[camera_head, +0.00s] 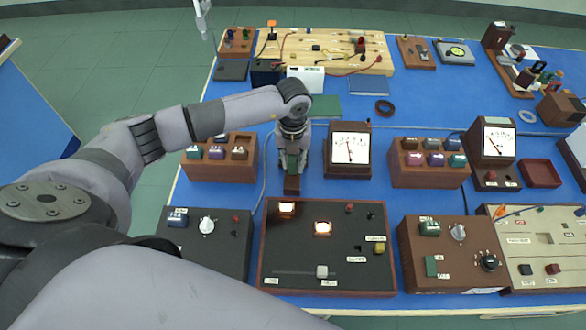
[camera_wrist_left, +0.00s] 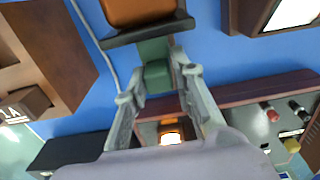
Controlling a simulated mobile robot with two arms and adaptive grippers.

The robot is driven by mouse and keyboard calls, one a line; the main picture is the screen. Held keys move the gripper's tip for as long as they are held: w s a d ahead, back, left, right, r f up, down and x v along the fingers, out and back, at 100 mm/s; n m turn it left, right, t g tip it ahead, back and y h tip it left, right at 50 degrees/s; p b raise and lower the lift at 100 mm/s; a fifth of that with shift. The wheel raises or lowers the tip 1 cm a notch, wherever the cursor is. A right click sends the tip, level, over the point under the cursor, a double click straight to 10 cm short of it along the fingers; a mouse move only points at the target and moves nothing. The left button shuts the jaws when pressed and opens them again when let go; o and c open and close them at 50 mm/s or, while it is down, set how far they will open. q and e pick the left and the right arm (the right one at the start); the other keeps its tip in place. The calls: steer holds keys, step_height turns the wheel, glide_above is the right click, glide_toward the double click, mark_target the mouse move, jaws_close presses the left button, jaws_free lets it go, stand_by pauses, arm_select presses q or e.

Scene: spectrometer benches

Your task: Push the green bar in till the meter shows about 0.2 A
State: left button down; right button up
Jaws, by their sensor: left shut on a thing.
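My left gripper (camera_head: 291,168) points down at the middle of the bench, shut on the green bar (camera_head: 293,160). In the left wrist view the green bar (camera_wrist_left: 157,75) lies between the two fingers (camera_wrist_left: 160,88). Its far end runs toward an orange-brown block with a black end plate (camera_wrist_left: 140,12); my arm hides this block in the head view. How deep the bar sits in it I cannot tell. A meter (camera_head: 350,148) with a bright face stands just right of the gripper. Its needle shows, but the scale is too small to read. My right gripper is not in view.
A dark board (camera_head: 325,245) with two glowing lamps (camera_head: 322,228) lies in front of the gripper. Boxes of labelled blocks stand left (camera_head: 220,167) and right (camera_head: 428,175). Another meter (camera_head: 497,142) stands further right. Some blue bench top is clear beside the gripper.

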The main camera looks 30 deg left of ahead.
arm_select(q)
steer(key=c, duration=1.4)
jaws_free()
steer(key=shift+s, duration=0.3)
steer(key=shift+w+r, duration=0.1)
steer(key=shift+r, duration=0.45)
step_height(320, 180, up, 11)
steer(key=shift+f, duration=0.15)
